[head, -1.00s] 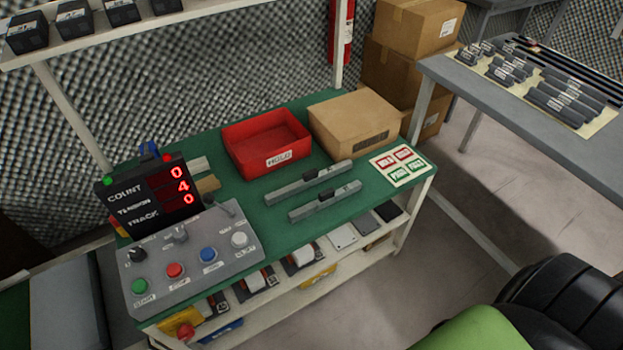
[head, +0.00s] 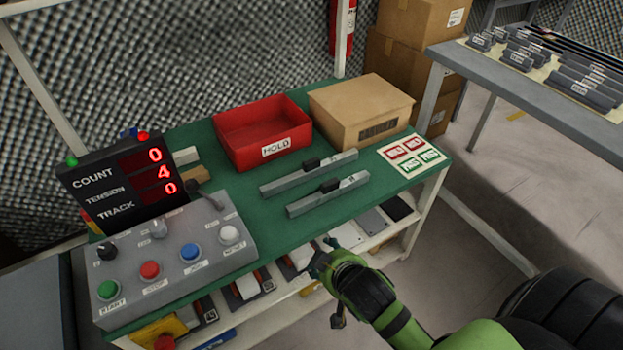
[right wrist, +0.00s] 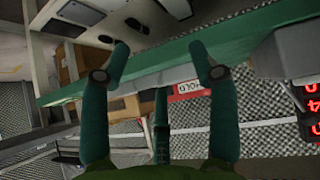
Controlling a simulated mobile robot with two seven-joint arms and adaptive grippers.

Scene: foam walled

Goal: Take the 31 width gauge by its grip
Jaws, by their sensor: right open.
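Two grey bar gauges with black grips lie side by side on the green bench top (head: 235,215): a far gauge (head: 285,184) and a near gauge (head: 345,187). Their markings are too small to read, so I cannot tell which is the 31 width gauge. My right gripper (head: 325,258) is at the bench's front edge, on the near side of the near gauge and apart from it. In the right wrist view its fingers (right wrist: 160,62) are spread and empty, with the green bench edge beyond them. My left gripper is not in view.
A red HOLD bin (head: 262,132) and a cardboard box (head: 360,107) stand behind the gauges. A red and green label card (head: 412,154) lies right of them. A control panel (head: 170,255) and count display (head: 125,180) stand left. A lower shelf holds several items.

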